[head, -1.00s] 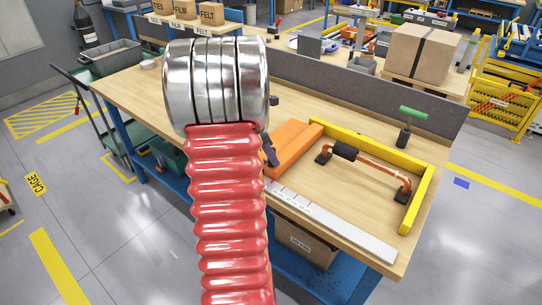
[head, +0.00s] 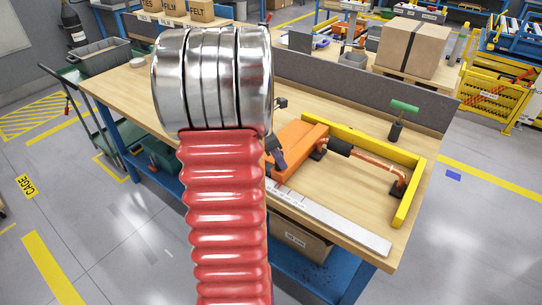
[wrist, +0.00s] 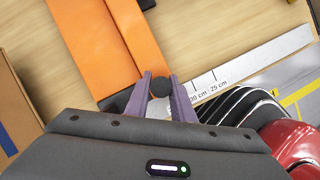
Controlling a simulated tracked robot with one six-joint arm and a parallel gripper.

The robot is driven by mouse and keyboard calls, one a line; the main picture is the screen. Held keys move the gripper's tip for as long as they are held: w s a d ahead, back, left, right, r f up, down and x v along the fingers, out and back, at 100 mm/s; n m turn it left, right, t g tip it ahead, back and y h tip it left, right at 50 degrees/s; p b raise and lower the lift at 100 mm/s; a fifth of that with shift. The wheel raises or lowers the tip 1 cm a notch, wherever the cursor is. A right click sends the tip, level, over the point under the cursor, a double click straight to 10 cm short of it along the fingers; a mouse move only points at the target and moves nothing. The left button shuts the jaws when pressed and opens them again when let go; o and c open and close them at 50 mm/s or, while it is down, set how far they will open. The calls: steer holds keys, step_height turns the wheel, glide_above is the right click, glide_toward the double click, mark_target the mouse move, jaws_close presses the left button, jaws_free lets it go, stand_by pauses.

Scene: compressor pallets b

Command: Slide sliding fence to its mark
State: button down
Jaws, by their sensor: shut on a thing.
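The orange sliding fence (head: 303,140) lies on the wooden bench, its far end near the yellow frame. It also shows in the wrist view (wrist: 108,38), upper left. My gripper (head: 276,152) is at the fence's near end, partly hidden behind my red arm in the head view. In the wrist view its two purple fingers (wrist: 161,88) are shut on the fence's round black knob (wrist: 160,86). A white ruler (head: 340,220) lies along the bench's front edge, and its 25 cm label shows in the wrist view (wrist: 225,77). I cannot make out the mark.
The yellow L-shaped frame (head: 407,200) bounds the right and back of the work area. A copper pipe (head: 375,162) with black end supports lies inside it, close to the fence's right side. A green-handled tool (head: 398,120) stands behind, before a grey panel (head: 350,88).

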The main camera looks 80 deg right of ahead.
steer(key=c, duration=1.5)
jaws_free()
steer(key=shift+c, duration=0.2)
steer(key=v, duration=1.3)
steer(key=shift+w+r, duration=0.2)
steer(key=shift+r, duration=0.1)
